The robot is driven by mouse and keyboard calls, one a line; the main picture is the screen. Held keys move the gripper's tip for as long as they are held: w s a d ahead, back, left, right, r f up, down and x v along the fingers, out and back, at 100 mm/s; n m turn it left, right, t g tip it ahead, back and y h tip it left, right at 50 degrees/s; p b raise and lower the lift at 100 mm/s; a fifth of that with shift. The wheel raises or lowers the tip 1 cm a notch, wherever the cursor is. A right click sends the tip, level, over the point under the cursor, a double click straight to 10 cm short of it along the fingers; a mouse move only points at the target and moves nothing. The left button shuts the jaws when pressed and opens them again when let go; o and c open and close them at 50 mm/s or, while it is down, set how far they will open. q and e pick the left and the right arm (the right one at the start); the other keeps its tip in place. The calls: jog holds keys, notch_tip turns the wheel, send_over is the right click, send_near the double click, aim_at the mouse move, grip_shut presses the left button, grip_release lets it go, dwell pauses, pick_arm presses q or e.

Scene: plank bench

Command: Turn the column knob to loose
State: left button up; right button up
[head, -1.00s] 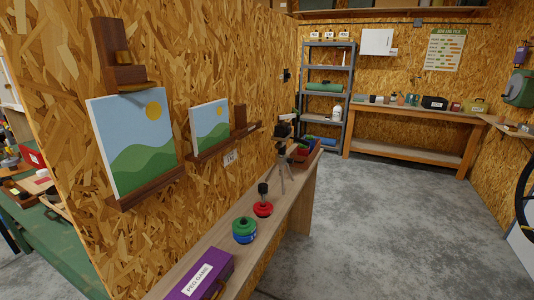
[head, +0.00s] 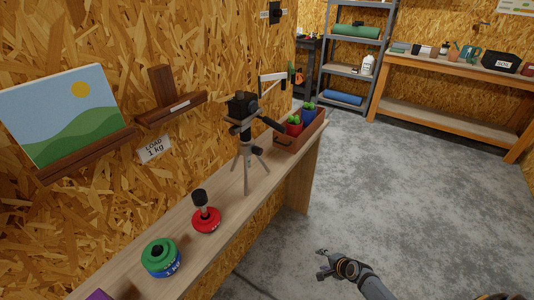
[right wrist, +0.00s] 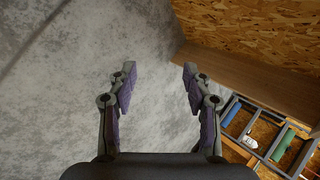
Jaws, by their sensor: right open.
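A small black tripod (head: 245,150) stands upright on the narrow plank bench (head: 188,220) against the chipboard wall. Its dark head (head: 240,107) carries a handle pointing down to the right. The column knob is too small to make out clearly among the dark parts below the head. My right gripper (head: 321,264) is open and empty, low over the floor to the right of the bench and well apart from the tripod. The right wrist view shows its two fingers (right wrist: 157,85) spread, with bare floor between them. My left gripper is not in view.
A red weight with a black stem (head: 206,220) and a green-and-blue weight (head: 161,258) stand nearer on the bench. A brown box with potted plants (head: 299,132) is beyond the tripod. Ledges with a painting (head: 65,112) project from the wall. The floor (head: 390,190) is clear.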

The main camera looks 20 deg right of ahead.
jog(key=w+a+r+m+t+y, duration=0.1)
jog(key=w+r+m+t+y, duration=0.3)
jog(key=w+r, duration=0.65)
jog(key=m+t+y, duration=0.2)
jog(key=m+y, duration=0.5)
jog(key=m, duration=0.2)
send_near(261, 153)
pick_arm(q)
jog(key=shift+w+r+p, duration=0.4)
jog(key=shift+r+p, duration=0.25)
jog(key=shift+p, duration=0.1)
pick_arm(e)
jog(key=x, duration=0.9)
jog(key=shift+w+a+r, duration=0.1)
jog(key=shift+w+a, duration=0.1)
jog(key=shift+w, duration=0.05)
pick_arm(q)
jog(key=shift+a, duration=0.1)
pick_arm(e)
grip_shut()
